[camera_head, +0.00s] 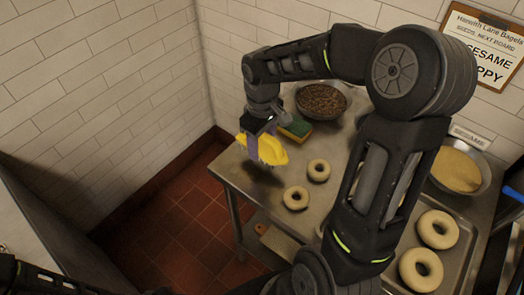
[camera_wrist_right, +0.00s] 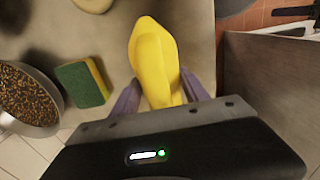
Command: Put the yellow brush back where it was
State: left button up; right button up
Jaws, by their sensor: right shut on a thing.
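The yellow brush (camera_head: 265,150) is held in the air near the left corner of the steel table (camera_head: 232,168). My right gripper (camera_head: 263,142) is shut on it, with one finger on each side. In the right wrist view the brush (camera_wrist_right: 155,60) points away from the gripper (camera_wrist_right: 157,95), its near end between the two purple-grey fingers. A dark shadow lies on the table below it. My left gripper is not in view; only a dark part of an arm shows at the lower left of the head view.
A green and yellow sponge (camera_head: 296,130) and a bowl of dark seeds (camera_head: 321,100) stand just behind the brush. Dough rings (camera_head: 296,198) lie in front. A tray of rings (camera_head: 462,250) and a bowl of pale seeds (camera_head: 457,170) are at right. Red floor (camera_head: 190,215) lies left of the table edge.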

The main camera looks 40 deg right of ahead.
aim_at(262, 145)
jog(key=shift+f, duration=1.85)
jog(key=shift+f, duration=0.25)
jog(key=o, duration=1.3)
jog(key=shift+r, duration=0.1)
jog(key=shift+r, duration=0.1)
notch_tip(262, 145, up, 12)
jog(key=shift+r, duration=0.1)
